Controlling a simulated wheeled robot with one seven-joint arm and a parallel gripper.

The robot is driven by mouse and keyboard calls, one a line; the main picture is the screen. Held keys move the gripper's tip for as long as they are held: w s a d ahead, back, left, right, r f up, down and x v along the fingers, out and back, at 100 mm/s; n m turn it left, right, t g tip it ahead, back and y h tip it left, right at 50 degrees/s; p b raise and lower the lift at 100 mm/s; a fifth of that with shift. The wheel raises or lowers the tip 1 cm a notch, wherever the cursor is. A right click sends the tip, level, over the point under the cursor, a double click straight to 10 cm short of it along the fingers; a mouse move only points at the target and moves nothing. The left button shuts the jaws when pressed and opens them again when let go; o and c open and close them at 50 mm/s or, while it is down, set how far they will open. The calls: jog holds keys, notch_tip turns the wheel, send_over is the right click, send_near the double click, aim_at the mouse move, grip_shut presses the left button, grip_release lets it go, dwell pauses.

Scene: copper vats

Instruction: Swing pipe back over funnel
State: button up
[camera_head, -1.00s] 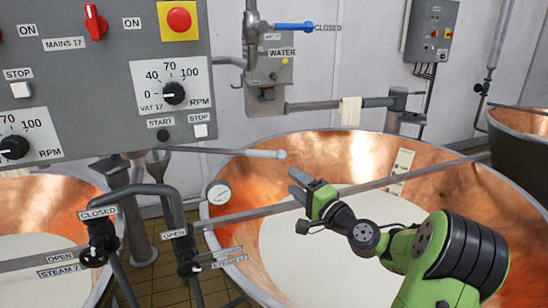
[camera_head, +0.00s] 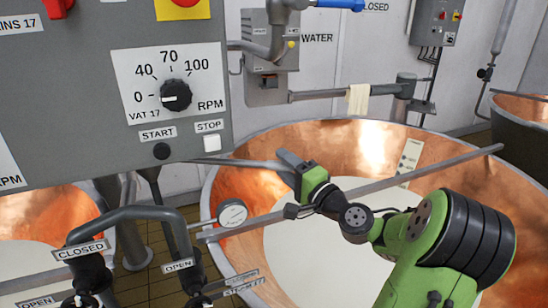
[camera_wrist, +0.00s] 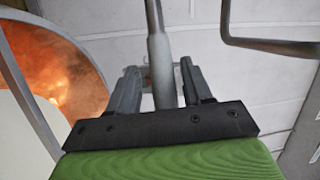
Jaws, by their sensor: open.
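A thin grey pipe (camera_head: 245,163) runs out from under the control box to the right, over the near-left rim of the copper vat (camera_head: 285,135). My gripper (camera_head: 289,160) is at the pipe's outer end and hides its tip. In the wrist view the pipe (camera_wrist: 155,25) passes between the two open fingers of my gripper (camera_wrist: 160,68), with a finger on each side. I cannot tell whether either finger touches it.
The control box (camera_head: 100,90) hangs close at left. Steam valve pipes (camera_head: 130,214) stand below it. A flat bar (camera_head: 400,186) crosses the vat, with a dial gauge (camera_head: 231,213) near its left end. A wall arm (camera_head: 318,95) with a cloth (camera_head: 358,99) is behind.

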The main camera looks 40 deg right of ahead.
jog(key=shift+s+a+r, duration=0.1)
jog(key=shift+s+r, duration=0.05)
jog(key=shift+s, duration=0.15)
jog(key=shift+w, duration=0.1)
grip_shut()
